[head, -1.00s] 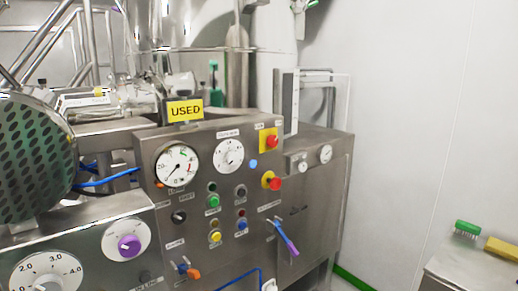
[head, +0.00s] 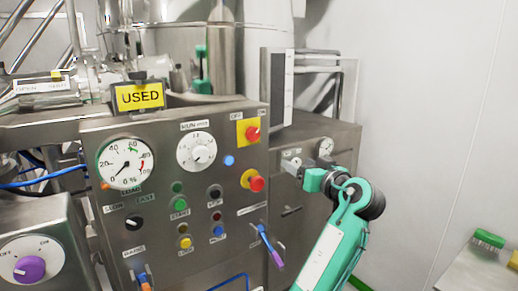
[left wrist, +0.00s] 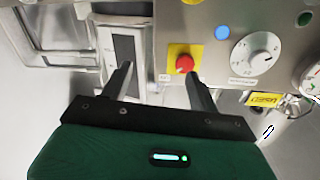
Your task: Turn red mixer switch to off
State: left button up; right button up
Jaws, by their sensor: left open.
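The red mixer switch (head: 253,133) is a red knob on a yellow plate marked OFF and ON, at the upper right of the steel panel. In the left wrist view, which is turned upside down, the red switch (left wrist: 185,63) shows just beyond the right-hand fingertip. My left gripper (head: 287,166) is in front of the panel's right side, to the right of and below the switch. In the left wrist view the left gripper (left wrist: 159,72) is open with nothing between its fingers. The knob's pointing direction is not clear. My right gripper is not in view.
A red push button (head: 257,184) sits below the switch, with a blue lamp (head: 229,160) and a white dial (head: 196,152) to the left. A purple-handled lever (head: 270,247) sticks out lower down. A side table (head: 480,275) with brushes stands at right.

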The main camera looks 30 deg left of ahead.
pick_arm(q)
jog(key=s+a+r+n+g, duration=0.1)
jog(key=s+r+n+g, duration=0.15)
jog(key=s+r, duration=0.2)
jog(key=p, duration=0.2)
send_near(255, 135)
jog(key=shift+n+t+y, duration=0.25)
jog(key=shift+t+y, duration=0.15)
jog(key=shift+t, duration=0.05)
jog(key=x, duration=0.2)
jog(key=p+x, duration=0.1)
jog(key=x, duration=0.2)
jog(key=p+x, duration=0.1)
jog(key=x, duration=0.2)
jog(key=shift+s+f, duration=0.25)
jog(key=shift+f, duration=0.1)
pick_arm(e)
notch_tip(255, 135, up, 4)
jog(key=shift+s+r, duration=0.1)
pick_arm(q)
jog(key=shift+c, duration=0.4)
